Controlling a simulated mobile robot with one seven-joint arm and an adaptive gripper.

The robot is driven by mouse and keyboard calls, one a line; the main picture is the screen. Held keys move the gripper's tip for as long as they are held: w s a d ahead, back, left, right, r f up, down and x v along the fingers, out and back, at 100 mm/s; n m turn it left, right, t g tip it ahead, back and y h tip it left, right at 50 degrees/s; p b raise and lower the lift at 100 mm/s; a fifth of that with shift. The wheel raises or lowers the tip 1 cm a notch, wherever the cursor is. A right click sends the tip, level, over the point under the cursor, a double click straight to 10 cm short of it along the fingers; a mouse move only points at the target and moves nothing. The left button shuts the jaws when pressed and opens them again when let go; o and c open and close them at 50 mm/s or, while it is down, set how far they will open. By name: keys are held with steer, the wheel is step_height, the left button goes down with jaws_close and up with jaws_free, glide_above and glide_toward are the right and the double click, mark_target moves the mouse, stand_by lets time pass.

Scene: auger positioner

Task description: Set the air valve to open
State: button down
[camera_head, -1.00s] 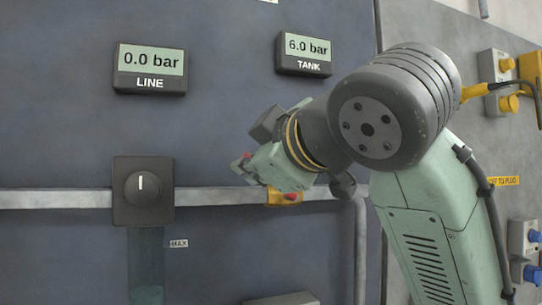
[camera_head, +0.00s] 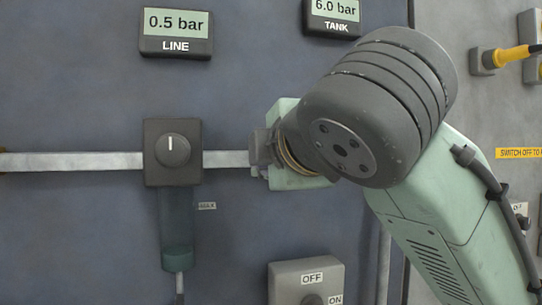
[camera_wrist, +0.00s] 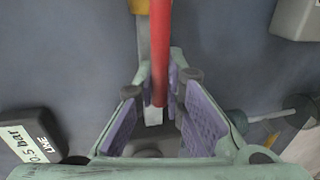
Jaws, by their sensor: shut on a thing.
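The air valve's red lever (camera_wrist: 160,50) runs nearly straight down the wrist view from the top edge, roughly along the line of the pipe. An orange-yellow part (camera_wrist: 139,6) shows beside it at the top. My gripper (camera_wrist: 161,82) has its purple-padded fingers on both sides of the lever and is shut on it. In the head view my gripper (camera_head: 262,152) is at the pipe (camera_head: 225,159), and my wrist hides the valve and lever. The LINE gauge (camera_head: 175,33) reads 0.5 bar, and the TANK gauge (camera_head: 332,17) reads 6.0 bar.
A black knob unit (camera_head: 173,152) with a clear bowl (camera_head: 176,228) below it sits left of my gripper. A grey OFF/ON switch box (camera_head: 306,283) is below my gripper. The panel between them is mostly bare.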

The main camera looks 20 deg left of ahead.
steer(key=shift+f, duration=0.1)
stand_by(0.3)
steer(key=c, duration=1.7)
jaws_free()
steer(key=shift+o, duration=0.2)
steer(key=v, duration=1.2)
